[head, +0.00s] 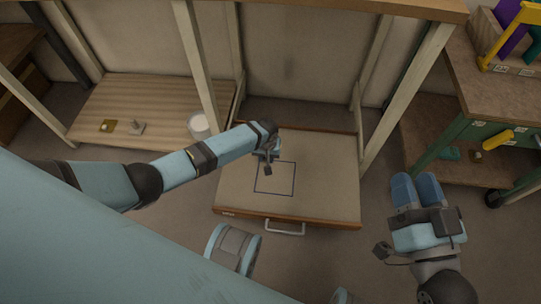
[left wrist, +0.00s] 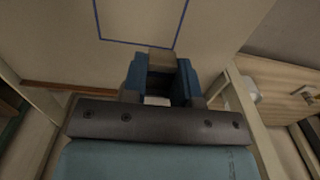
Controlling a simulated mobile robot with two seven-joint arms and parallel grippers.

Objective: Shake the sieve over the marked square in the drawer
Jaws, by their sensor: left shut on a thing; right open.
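The open drawer (head: 325,196) has a pale bottom with a blue outlined marked square (head: 275,192). Part of the outline also shows in the left wrist view (left wrist: 143,41). My left gripper (head: 267,163) is over the drawer, at the upper left edge of the square. In the left wrist view its blue fingers (left wrist: 161,82) are shut on a small tan piece (left wrist: 162,60). I cannot tell if this piece belongs to the sieve; no sieve mesh or bowl is clearly visible. My right gripper (head: 417,186) is open and empty, right of the drawer.
A low slatted shelf (head: 150,95) at the left holds a white container (head: 199,124) and two small items (head: 122,127). Table legs (head: 408,90) stand at the drawer's far corners. A green-framed cart (head: 440,145) stands at the right.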

